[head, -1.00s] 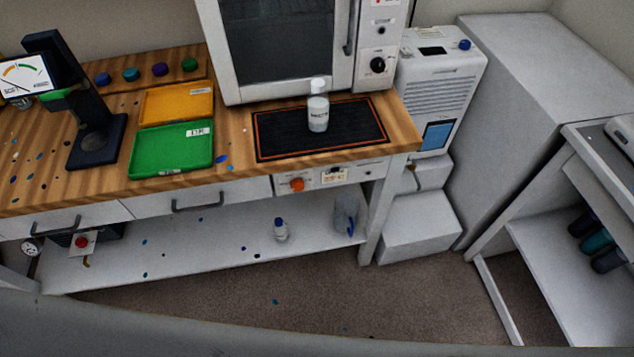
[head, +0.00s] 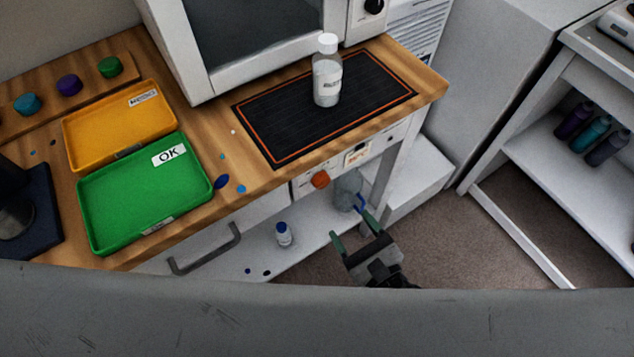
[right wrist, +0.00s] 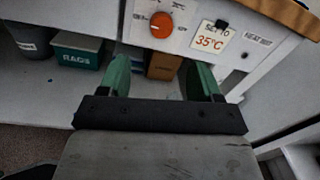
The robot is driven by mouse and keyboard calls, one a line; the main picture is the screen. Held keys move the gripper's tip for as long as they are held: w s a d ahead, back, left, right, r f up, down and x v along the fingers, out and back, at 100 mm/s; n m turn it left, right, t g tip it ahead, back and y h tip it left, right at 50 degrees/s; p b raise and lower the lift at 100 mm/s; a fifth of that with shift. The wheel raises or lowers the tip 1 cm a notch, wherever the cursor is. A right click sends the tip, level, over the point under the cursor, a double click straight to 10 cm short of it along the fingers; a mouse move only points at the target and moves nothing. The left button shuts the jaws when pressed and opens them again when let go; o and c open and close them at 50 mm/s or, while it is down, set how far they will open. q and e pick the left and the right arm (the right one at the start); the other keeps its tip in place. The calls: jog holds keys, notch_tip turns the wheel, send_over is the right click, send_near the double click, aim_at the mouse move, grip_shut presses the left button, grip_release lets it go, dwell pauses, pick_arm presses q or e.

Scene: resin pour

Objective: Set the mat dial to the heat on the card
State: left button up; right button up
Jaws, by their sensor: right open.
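The orange mat dial (head: 320,179) is on the white panel at the bench's front edge, below the black heating mat (head: 252,108). In the right wrist view the dial (right wrist: 161,25) shows at the top, with small markings around it that I cannot read surely. The card (right wrist: 214,40), right of the dial, reads "SET TO 35°C"; it also shows in the head view (head: 357,155). My right gripper (head: 352,226) is open and empty, in front of and below the dial, apart from it. My left gripper is not in view.
A white-capped bottle (head: 326,80) stands on the mat. Green (head: 140,225) and yellow (head: 85,145) trays lie left. A drawer handle (head: 205,255) sticks out left of the panel. The lower shelf holds a small bottle (head: 284,235) and a green rags box (right wrist: 76,49).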

aim_at(324, 184)
jog(key=p+x, duration=0.2)
jog(key=x, duration=0.7)
jog(key=shift+w+r, duration=0.15)
jog(key=shift+w, duration=0.05)
jog(key=shift+w+a, duration=0.3)
jog(key=shift+w, duration=0.15)
jog(key=shift+p, duration=0.3)
jog(key=c, duration=0.9)
